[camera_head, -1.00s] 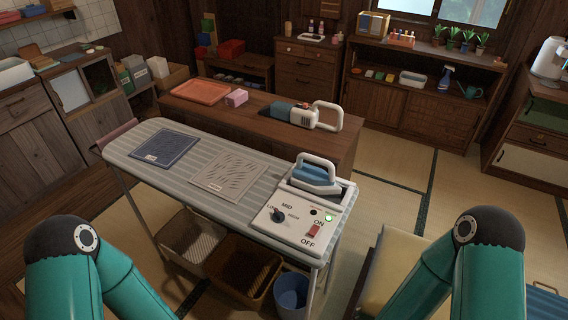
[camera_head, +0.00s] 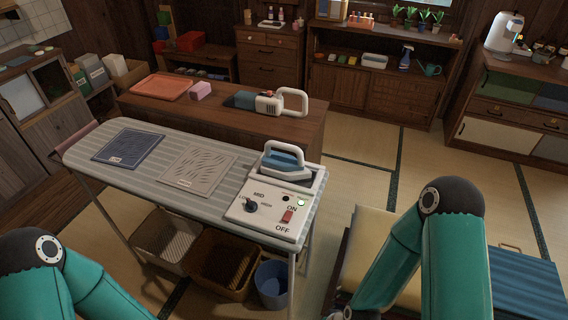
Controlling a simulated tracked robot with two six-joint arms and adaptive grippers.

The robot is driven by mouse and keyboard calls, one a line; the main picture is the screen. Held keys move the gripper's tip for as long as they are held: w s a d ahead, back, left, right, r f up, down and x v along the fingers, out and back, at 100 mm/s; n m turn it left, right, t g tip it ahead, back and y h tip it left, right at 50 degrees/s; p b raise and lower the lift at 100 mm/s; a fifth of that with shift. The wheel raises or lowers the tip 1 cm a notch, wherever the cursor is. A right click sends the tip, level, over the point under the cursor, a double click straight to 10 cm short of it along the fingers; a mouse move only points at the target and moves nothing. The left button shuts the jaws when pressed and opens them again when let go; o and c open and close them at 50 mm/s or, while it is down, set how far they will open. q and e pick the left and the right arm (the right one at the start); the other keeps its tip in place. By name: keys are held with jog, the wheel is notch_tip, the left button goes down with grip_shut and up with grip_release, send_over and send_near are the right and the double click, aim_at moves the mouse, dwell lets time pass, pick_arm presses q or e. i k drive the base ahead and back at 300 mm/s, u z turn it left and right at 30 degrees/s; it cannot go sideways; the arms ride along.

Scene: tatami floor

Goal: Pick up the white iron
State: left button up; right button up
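A white iron (camera_head: 282,160) with a blue body and a looped white handle rests on the stand at the right end of the striped ironing board (camera_head: 142,137). In front of it is a white control panel (camera_head: 262,211) with a MID dial, a red ON/OFF switch and a lit green lamp. My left arm comes in at the bottom left and my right arm at the bottom right.
A dark mat (camera_head: 130,146) and a grey patterned mat (camera_head: 200,170) lie on the board. Behind it, a wooden counter (camera_head: 222,125) holds a red tray (camera_head: 161,86), a pink block (camera_head: 200,90) and another white-handled appliance (camera_head: 271,102). Baskets stand beneath.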

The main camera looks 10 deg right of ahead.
aim_at(284, 167)
jog(key=u, duration=0.45)
jog(key=k, duration=1.05)
jog(key=u, duration=0.95)
jog(key=i, duration=1.2)
jog(key=z, duration=0.95)
jog(key=i, duration=0.55)
jog(key=z, duration=0.35)
jog(key=k, duration=0.9)
jog(key=z, duration=0.15)
jog(key=i, duration=0.9)
jog(key=u, duration=0.1)
